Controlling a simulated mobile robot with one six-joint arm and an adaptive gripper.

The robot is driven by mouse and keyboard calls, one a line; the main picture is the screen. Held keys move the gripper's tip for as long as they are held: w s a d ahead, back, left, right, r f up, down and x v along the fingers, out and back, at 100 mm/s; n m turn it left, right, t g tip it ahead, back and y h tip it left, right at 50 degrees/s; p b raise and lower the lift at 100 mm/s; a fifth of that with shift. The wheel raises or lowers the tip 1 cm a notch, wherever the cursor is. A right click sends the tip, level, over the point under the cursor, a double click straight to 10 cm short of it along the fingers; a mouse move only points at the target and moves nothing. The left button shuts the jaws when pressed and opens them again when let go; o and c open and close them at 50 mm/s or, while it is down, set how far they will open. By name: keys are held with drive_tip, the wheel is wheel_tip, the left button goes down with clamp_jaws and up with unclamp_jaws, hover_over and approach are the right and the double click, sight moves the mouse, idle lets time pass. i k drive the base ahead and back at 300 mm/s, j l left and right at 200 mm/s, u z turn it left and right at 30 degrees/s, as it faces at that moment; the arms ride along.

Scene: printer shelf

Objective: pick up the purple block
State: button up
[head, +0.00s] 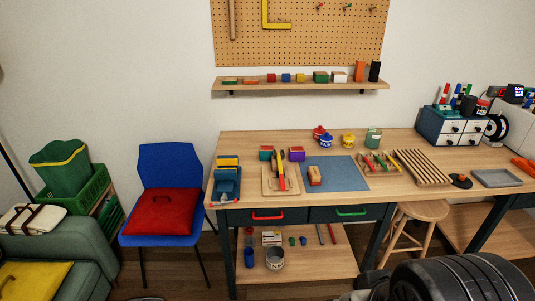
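A small purple block (297,155) stands on the wooden workbench (390,188), left of its middle, just behind the blue mat. A yellow-handled tool (281,172) lies just left of it on a light wooden board (268,187). A red and teal block (266,153) stands further left. The purple block looks free-standing, and part of its left side is close to the tool. My gripper's fingers are not in view. Only a dark, ribbed part of my arm shows at the bottom right, far from the block.
A blue mat (345,173) with an orange-brown brush or block (314,176) lies in front. Red, blue and yellow pots stand behind at the right, beside a green jar (374,138). A wall shelf (300,86) with several blocks hangs above. A blue chair (168,165) stands left.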

sight(296, 153)
drive_tip(key=i+j+z, duration=0.2)
drive_tip(key=i, duration=0.3)
drive_tip(key=i+j+z, duration=0.2)
drive_tip(key=i, duration=0.3)
drive_tip(key=i+j+z, duration=0.15)
drive_tip(key=i, duration=0.3)
drive_tip(key=i+j+z, duration=0.2)
drive_tip(key=i+j, duration=0.15)
drive_tip(key=i, duration=0.1)
